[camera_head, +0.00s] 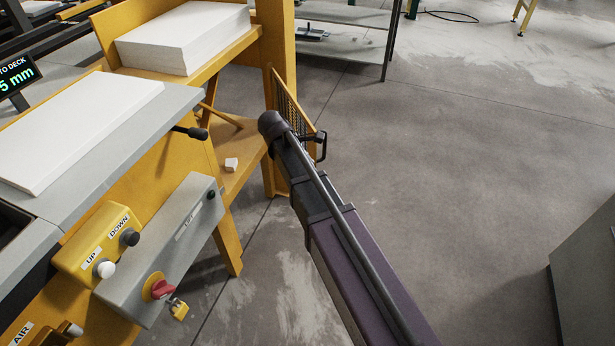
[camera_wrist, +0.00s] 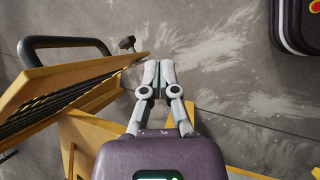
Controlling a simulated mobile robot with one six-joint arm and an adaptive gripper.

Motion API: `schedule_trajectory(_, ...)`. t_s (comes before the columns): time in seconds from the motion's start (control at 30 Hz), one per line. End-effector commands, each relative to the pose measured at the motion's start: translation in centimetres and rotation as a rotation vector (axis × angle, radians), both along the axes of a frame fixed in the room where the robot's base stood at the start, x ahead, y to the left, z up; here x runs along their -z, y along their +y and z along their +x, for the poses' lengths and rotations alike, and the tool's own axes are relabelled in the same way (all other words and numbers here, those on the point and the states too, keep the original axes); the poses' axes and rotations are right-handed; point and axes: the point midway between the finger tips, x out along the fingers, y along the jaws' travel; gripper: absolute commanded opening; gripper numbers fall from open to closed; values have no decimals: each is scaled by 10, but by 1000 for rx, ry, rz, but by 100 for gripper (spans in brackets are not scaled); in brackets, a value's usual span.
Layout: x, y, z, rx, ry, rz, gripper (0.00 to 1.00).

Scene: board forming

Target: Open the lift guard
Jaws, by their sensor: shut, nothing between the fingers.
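The lift guard (camera_head: 290,108) is a yellow-framed dark mesh panel beside the yellow post of the lift, partly hidden behind my arm. Its black handle (camera_head: 321,147) sticks out on the right side. In the wrist view the guard (camera_wrist: 75,78) is seen steeply along its top edge at the left, with the handle (camera_wrist: 62,42) at upper left. My gripper (camera_wrist: 159,66) has its fingertips together and empty, just right of the guard's near end and apart from the handle. The gripper is hidden in the head view. I cannot tell how far the guard stands open.
At left stand a control box with UP and DOWN buttons (camera_head: 98,250) and a grey box with a red switch (camera_head: 158,288) and padlock. White board stacks (camera_head: 185,35) rest on the yellow frame. A grey cabinet (camera_head: 588,275) stands at right. The floor between is clear.

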Motion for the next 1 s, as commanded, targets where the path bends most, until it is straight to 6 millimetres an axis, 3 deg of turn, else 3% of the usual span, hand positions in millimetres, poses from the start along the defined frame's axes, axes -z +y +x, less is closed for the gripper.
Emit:
schedule_trajectory(0.03,16,21,14,-77,24,-41,0)
schedule_trajectory(0.2,28,69,33,-291,103,-173,0)
schedule_trajectory(0.4,32,101,42,-424,161,-264,0)
schedule_trajectory(1.0,33,103,43,-447,172,-280,0)
